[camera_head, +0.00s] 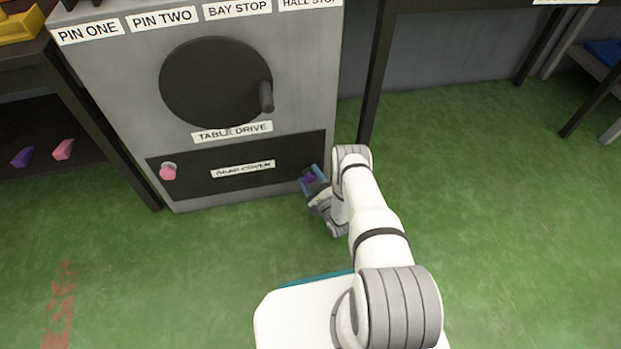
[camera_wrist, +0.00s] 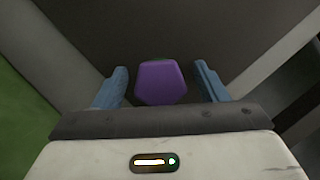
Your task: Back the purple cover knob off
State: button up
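The purple cover knob (camera_wrist: 160,83) is a faceted knob on the dark gear cover. In the wrist view it lies between the two blue fingers of my gripper (camera_wrist: 160,88), with a gap showing on each side. My gripper (camera_head: 313,178) is open around the knob at the right end of the gear cover (camera_head: 205,176) in the head view. There the purple knob (camera_head: 310,177) is mostly hidden by the fingers. A pink knob (camera_head: 168,172) sits at the left end of the same cover.
The grey cabinet carries a black table drive wheel (camera_head: 215,82) with a handle (camera_head: 266,97) sticking out above the cover. A dark table leg (camera_head: 375,80) stands right of the cabinet. Purple (camera_head: 22,157) and pink (camera_head: 63,149) pieces lie on the left shelf. Green floor is free at right.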

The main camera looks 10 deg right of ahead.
jog(key=c, duration=0.9)
jog(key=shift+n, duration=0.4)
jog(key=n+g+p, duration=0.1)
jog(key=n+g, duration=0.1)
jog(key=n, duration=0.2)
jog(key=shift+r+n+y, duration=0.1)
jog(key=shift+n+y, duration=0.3)
jog(key=n+g+h+p, duration=0.1)
jog(key=n+g+p, duration=0.1)
jog(key=n, duration=0.3)
jog(key=n+h+p, duration=0.1)
jog(key=n, duration=0.1)
jog(key=n+g+h, duration=0.1)
jog(key=n, duration=0.2)
jog(key=shift+a+g+p, duration=0.1)
jog(key=shift+g+p, duration=0.2)
jog(key=shift+p, duration=0.1)
jog(key=n+h+p, duration=0.1)
jog(key=n+h, duration=0.2)
jog(key=n, duration=0.1)
jog(key=shift+n+g, duration=0.3)
